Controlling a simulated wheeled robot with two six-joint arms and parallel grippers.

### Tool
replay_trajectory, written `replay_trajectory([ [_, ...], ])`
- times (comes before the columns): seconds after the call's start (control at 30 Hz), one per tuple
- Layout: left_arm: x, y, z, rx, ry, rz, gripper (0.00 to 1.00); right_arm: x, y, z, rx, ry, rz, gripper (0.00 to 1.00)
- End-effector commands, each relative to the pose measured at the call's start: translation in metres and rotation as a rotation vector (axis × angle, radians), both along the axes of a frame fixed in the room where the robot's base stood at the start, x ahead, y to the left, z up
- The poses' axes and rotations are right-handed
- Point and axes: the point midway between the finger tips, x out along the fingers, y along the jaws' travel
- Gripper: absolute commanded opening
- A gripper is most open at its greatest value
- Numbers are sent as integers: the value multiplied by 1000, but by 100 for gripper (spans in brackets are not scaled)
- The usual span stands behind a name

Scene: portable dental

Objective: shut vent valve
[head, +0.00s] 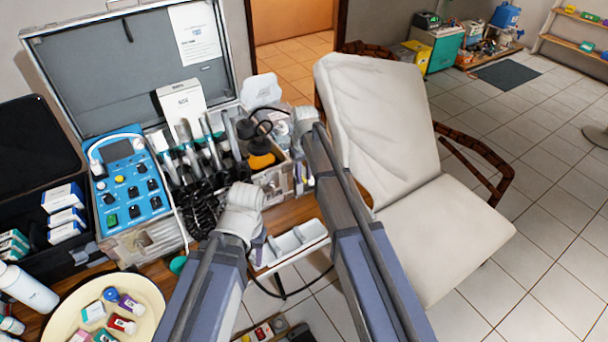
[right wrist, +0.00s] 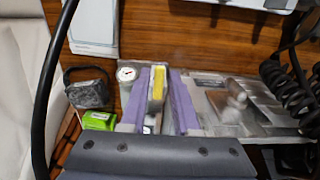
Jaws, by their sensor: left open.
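No part is clearly recognisable as the vent valve. In the right wrist view a narrow yellow piece (right wrist: 157,80) stands between the two purple fingers of my right gripper (right wrist: 162,95). I cannot tell whether the fingers touch it. Just left of them is a clear cylinder with a round white gauge (right wrist: 127,74). In the head view my right arm reaches to the right end of the open case (head: 270,182), and its fingers are mostly hidden. My left gripper (head: 258,246) is open and empty by the front of the case, partly hidden by its own wrist.
A blue control unit (head: 130,185) and black coiled hoses (head: 203,208) sit at the case's left. A white tray (head: 292,243) lies between my arms. A cream chair (head: 440,225) stands to the right.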

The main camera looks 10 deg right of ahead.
Motion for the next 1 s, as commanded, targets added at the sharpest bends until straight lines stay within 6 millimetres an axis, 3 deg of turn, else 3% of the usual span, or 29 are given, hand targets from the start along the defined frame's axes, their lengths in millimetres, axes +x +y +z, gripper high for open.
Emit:
replay_trajectory([
  [0.13, 0, 0, 0, 0, 0, 0, 50, 0, 0, 0, 0, 0, 1, 46],
  [0.57, 0, 0, 7, 0, 0, 0, 50, 0, 0, 7, -1, 0, 1, 46],
  [1.0, 0, 0, 59, 0, 0, 0, 50, 0, 0, 59, 0, 0, 1, 46],
])
